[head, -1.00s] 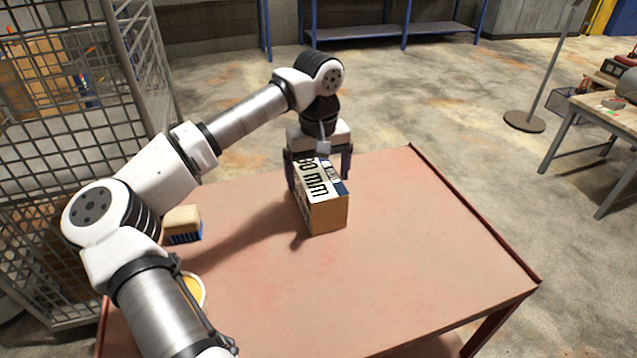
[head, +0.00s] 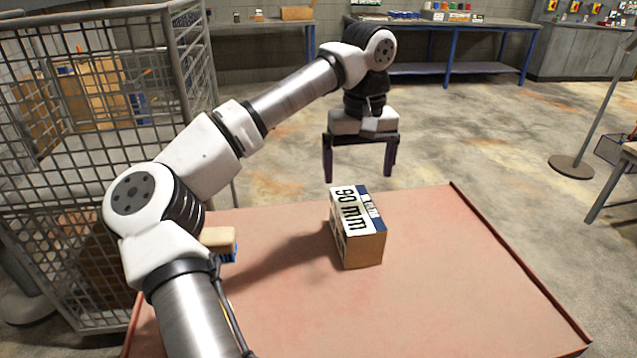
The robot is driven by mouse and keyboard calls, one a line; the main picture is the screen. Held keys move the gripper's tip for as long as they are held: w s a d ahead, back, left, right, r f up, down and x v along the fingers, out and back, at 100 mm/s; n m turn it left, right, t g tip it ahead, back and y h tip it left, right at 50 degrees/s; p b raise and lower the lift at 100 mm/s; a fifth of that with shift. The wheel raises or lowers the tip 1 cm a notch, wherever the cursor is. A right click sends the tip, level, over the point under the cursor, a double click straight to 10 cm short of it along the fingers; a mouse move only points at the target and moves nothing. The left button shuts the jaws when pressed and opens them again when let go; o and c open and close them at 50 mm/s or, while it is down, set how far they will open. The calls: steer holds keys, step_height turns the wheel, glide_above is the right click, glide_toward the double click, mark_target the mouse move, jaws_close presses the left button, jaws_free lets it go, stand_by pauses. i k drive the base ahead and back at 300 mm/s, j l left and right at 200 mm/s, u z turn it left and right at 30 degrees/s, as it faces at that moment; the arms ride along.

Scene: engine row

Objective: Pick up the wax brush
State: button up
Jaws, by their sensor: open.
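The brush (head: 219,238), with a tan block top and blue bristles below, lies on the left part of the reddish table (head: 440,290). My arm hides its left part. My gripper (head: 359,174) is open and empty, its two fingers pointing down. It is in the air above and behind the box, well to the right of the brush and higher than it. The fingers touch nothing.
A wire mesh cage (head: 190,75) stands close at the table's left. The table's right half is clear. A stand (head: 573,164) is on the floor at right.

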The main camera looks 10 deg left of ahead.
mark_target(222, 241)
steer(key=u, duration=0.7)
